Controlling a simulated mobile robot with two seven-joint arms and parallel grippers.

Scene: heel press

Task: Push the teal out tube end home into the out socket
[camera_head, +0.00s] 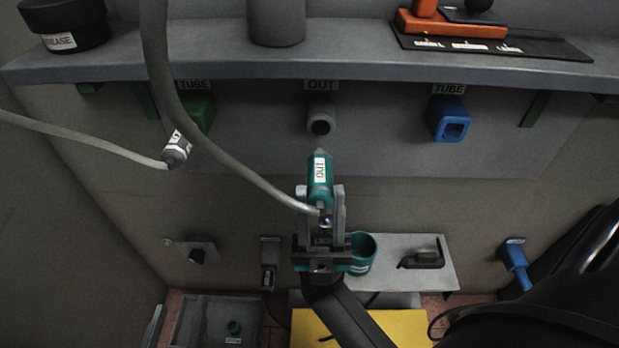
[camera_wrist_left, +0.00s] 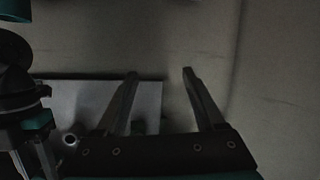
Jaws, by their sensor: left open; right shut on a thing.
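The teal out tube end (camera_head: 320,176), labelled OUT, is held by my right gripper (camera_head: 320,195). Its grey tip points up toward the out socket (camera_head: 320,119), a round grey fitting under the OUT label. A visible gap separates tip and socket in the head view. A grey tube runs from the lower part of the tube end up to the left. My left gripper (camera_wrist_left: 159,74) is open and empty in the left wrist view. I cannot make it out in the head view.
A green socket (camera_head: 200,112) and a blue socket (camera_head: 450,120) flank the out socket below the shelf (camera_head: 300,66). A grey-white tube end (camera_head: 177,150) hangs at left. A teal cup (camera_head: 363,252) stands on a pale ledge (camera_head: 438,276) below.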

